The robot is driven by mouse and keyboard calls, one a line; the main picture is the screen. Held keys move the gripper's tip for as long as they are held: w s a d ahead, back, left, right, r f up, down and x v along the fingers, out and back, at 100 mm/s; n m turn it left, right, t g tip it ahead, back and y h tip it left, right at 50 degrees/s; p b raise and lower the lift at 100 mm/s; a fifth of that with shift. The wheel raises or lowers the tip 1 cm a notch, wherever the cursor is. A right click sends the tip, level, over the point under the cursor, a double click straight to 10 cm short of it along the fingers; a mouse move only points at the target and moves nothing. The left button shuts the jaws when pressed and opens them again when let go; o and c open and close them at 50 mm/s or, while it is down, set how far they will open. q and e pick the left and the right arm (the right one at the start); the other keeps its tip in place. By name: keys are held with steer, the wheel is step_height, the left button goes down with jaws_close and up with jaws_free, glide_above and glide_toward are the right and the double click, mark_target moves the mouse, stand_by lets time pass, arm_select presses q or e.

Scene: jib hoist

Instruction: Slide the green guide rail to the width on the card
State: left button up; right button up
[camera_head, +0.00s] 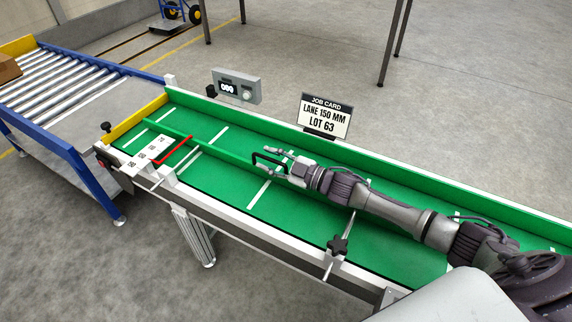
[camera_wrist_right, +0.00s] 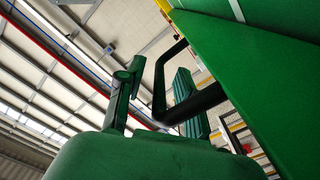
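The green guide rail (camera_head: 205,146) runs lengthwise along the green conveyor bed, with a black U-shaped handle (camera_head: 257,160) near its right end. My right gripper (camera_head: 271,161) is at this handle, fingers pointing left. In the right wrist view its two fingers (camera_wrist_right: 157,95) stand apart, with the black handle (camera_wrist_right: 159,85) between or just beyond them; a gap shows beside the left finger. Contact cannot be told. The job card (camera_head: 325,117) reads "LANE 150 MM LOT 63". A red pointer (camera_head: 176,151) lies beside a white scale plate (camera_head: 149,153). My left gripper is not in view.
Black star knobs (camera_head: 337,246) sit on the near side, another at the left end (camera_head: 106,127). A roller conveyor (camera_head: 55,75) adjoins at left.

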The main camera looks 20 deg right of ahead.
steer(key=v, duration=1.1)
steer(key=shift+r, duration=0.1)
